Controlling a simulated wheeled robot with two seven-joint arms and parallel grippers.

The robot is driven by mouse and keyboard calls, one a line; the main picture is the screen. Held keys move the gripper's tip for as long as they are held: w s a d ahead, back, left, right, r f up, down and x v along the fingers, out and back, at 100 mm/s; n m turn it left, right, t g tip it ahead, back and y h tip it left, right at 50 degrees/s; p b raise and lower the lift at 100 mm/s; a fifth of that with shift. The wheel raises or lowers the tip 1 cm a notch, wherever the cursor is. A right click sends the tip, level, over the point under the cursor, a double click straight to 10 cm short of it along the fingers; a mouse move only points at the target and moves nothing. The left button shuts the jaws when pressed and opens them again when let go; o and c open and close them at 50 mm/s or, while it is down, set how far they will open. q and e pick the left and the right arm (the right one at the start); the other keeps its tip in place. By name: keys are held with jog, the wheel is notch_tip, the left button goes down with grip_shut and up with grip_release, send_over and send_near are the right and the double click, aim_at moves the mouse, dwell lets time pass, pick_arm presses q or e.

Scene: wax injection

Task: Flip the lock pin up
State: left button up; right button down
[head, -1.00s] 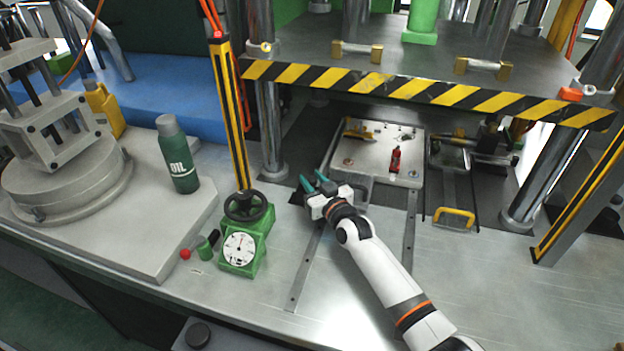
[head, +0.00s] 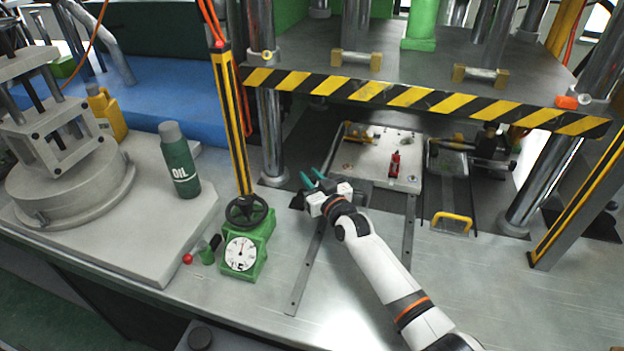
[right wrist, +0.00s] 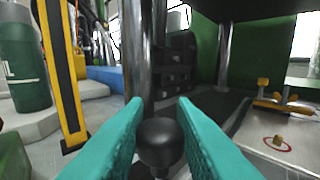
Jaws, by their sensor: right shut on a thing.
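My right gripper (head: 312,177) reaches in from the lower right in the head view, at the left front corner of the light metal mold plate (head: 372,170). In the right wrist view its two teal fingers (right wrist: 160,130) are shut on a black rounded knob (right wrist: 160,146), which looks like the top of the lock pin. In the head view the fingers and wrist hide the knob. The mold plate also shows at the right of the wrist view (right wrist: 285,155). My left gripper is not in view.
A steel column (head: 270,135) stands just behind the gripper. A striped press plate edge (head: 420,95) hangs above the mold. A green gauge with handwheel (head: 243,250) and an oil bottle (head: 178,160) stand to the left. The front bench is clear.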

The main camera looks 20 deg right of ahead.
jog(key=shift+r, duration=0.4)
jog(key=c, duration=1.5)
grip_release()
jog(key=shift+s, duration=0.1)
jog(key=shift+s+d+f, duration=0.1)
jog(key=shift+s+f, duration=0.1)
jog(key=shift+s, duration=0.2)
jog(key=s+d, duration=0.2)
jog(key=s, duration=0.9)
jog(key=shift+r+b, duration=0.15)
jog(key=shift+b, duration=0.3)
